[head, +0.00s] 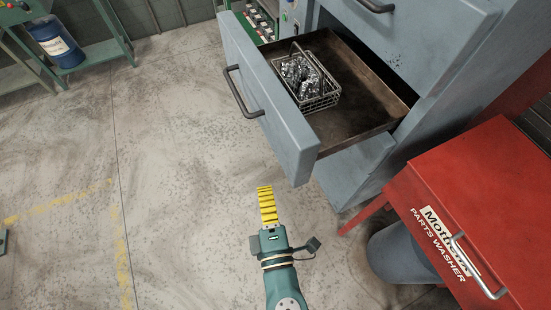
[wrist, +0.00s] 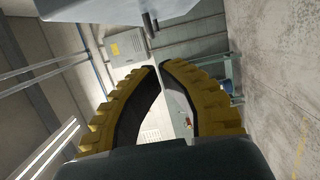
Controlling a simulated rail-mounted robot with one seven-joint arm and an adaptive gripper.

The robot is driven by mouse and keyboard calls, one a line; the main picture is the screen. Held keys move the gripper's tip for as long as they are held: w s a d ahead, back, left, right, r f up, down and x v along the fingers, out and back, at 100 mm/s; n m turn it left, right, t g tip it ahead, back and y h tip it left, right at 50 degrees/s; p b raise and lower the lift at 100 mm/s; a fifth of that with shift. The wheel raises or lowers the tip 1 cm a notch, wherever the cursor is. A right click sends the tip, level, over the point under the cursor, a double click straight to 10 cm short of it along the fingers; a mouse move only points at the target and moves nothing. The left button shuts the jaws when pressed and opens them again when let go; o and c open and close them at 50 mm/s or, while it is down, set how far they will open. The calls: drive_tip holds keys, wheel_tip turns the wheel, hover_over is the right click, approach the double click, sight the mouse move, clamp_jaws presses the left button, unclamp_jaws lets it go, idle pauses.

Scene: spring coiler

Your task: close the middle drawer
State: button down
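The open drawer (head: 268,108) is blue-grey and pulled well out of the cabinet, with a dark bar handle (head: 243,92) on its front. I take it to be the middle drawer; another drawer front (head: 425,35) is above it. A wire basket (head: 318,103) of shiny metal pieces sits inside. My gripper (head: 265,188) is in front of and below the drawer front, apart from it. In the wrist view, its yellow fingers (wrist: 159,67) curve together with tips almost meeting and nothing held. A pale panel with a dark bar, seemingly the drawer and handle (wrist: 151,24), shows at the top.
A red parts washer (head: 465,190) stands at the right, with a grey bin (head: 395,255) beneath it. A green bench with a blue drum (head: 55,43) is far left. The floor left of my gripper is clear.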

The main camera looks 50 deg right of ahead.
drive_tip(key=w+d, duration=0.3)
drive_tip(key=d, duration=0.5)
drive_tip(key=shift+w+d, duration=0.3)
drive_tip(key=shift+w, duration=0.1)
drive_tip(key=shift+d, duration=0.1)
